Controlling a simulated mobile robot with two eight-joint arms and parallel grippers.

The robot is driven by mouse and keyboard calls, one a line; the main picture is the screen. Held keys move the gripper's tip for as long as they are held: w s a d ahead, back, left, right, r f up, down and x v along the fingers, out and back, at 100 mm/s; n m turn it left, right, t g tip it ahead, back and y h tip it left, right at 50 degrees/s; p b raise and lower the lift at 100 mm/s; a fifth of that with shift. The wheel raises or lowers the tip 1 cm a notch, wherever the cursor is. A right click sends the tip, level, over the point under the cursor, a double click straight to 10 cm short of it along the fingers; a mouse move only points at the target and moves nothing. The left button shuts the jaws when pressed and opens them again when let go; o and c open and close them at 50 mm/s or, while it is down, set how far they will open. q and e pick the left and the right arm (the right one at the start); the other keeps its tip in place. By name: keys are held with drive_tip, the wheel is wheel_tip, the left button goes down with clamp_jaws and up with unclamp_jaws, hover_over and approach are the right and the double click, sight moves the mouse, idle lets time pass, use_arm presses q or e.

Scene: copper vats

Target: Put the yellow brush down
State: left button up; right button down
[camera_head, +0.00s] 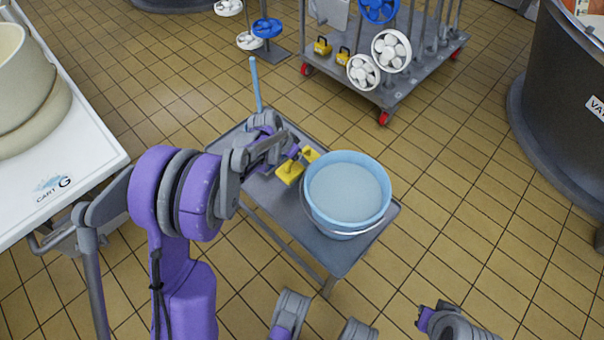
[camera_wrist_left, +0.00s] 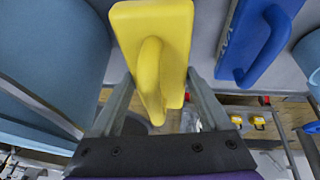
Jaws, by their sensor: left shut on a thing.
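The yellow brush (camera_head: 290,172) is a flat block with a loop handle, beside the blue bucket over the grey cart in the head view. In the left wrist view the yellow brush (camera_wrist_left: 178,22) fills the upper middle. My left gripper (camera_head: 296,156) is shut on its handle, with one finger on each side. I cannot tell whether the brush touches the cart top (camera_head: 335,257). My right gripper (camera_head: 428,316) is at the bottom right of the head view, away from the cart; its jaws are not clear.
The blue bucket (camera_head: 346,233) holds pale liquid and takes up the cart's right part. A blue brush (camera_wrist_left: 236,40) lies next to the yellow one. A white cart (camera_head: 92,150) stands left, a dark vat (camera_head: 555,110) right, a wheeled rack (camera_head: 420,75) behind. Tiled floor is open between.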

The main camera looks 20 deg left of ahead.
sight(300, 170)
use_arm(q)
drive_tip(key=shift+f+b, duration=0.7)
drive_tip(key=shift+f, duration=2.1)
drive_tip(key=shift+f, duration=0.15)
drive_tip(key=o, duration=1.2)
drive_tip(key=shift+c, duration=0.2)
drive_tip(key=shift+r, duration=0.25)
drive_tip(key=p+v, duration=0.3)
drive_tip(key=v, duration=0.9)
